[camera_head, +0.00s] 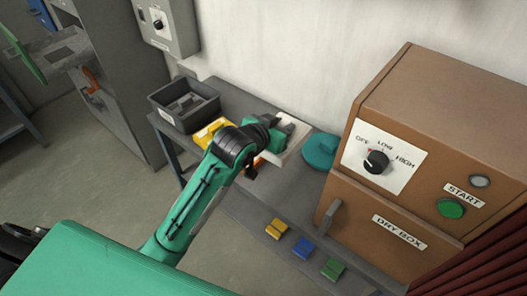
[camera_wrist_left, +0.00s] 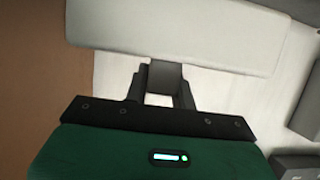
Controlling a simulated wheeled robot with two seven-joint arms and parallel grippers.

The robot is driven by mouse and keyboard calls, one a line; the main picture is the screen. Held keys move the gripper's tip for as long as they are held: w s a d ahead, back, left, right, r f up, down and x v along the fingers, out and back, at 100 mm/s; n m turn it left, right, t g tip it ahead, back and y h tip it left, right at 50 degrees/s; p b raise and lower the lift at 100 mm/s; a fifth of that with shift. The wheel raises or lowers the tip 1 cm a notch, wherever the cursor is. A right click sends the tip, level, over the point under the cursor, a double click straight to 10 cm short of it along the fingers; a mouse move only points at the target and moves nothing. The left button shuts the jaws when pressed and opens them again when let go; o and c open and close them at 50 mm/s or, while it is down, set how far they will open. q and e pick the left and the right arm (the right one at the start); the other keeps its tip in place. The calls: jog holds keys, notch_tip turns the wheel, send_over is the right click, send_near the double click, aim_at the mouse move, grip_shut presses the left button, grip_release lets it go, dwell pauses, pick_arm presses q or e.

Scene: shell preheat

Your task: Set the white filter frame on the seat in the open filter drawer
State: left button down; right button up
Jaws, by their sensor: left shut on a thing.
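My left gripper (camera_head: 285,128) is shut on the white filter frame (camera_head: 296,138) above the grey bench, just left of the teal round object. In the left wrist view, the frame (camera_wrist_left: 180,22) is a broad pale panel across the top. Its narrow tab sits between the fingers of the left gripper (camera_wrist_left: 163,80). In the head view, the gripper and wrist hide part of the frame. A grey open, drawer-like part (camera_head: 68,48) shows at the far upper left; I cannot tell if a seat is in it. My right gripper is not in view.
A brown dry box (camera_head: 445,105) stands at the right of the bench. A teal round object (camera_head: 320,151), a dark bin (camera_head: 184,100) and a yellow item (camera_head: 208,132) are near the gripper. Yellow (camera_head: 276,229), blue (camera_head: 302,248) and green (camera_head: 332,269) blocks line the front edge.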

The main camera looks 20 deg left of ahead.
pick_arm(q)
jog(key=shift+w+d+r, duration=0.1)
jog(key=shift+w+r, duration=0.25)
jog(key=shift+w, duration=0.1)
jog(key=p, duration=0.3)
send_over(279, 180)
notch_tip(279, 180, down, 19)
jog(key=shift+f, duration=0.4)
jog(key=shift+f, duration=0.1)
jog(key=c, duration=1.2)
grip_release()
jog(key=shift+o, duration=0.2)
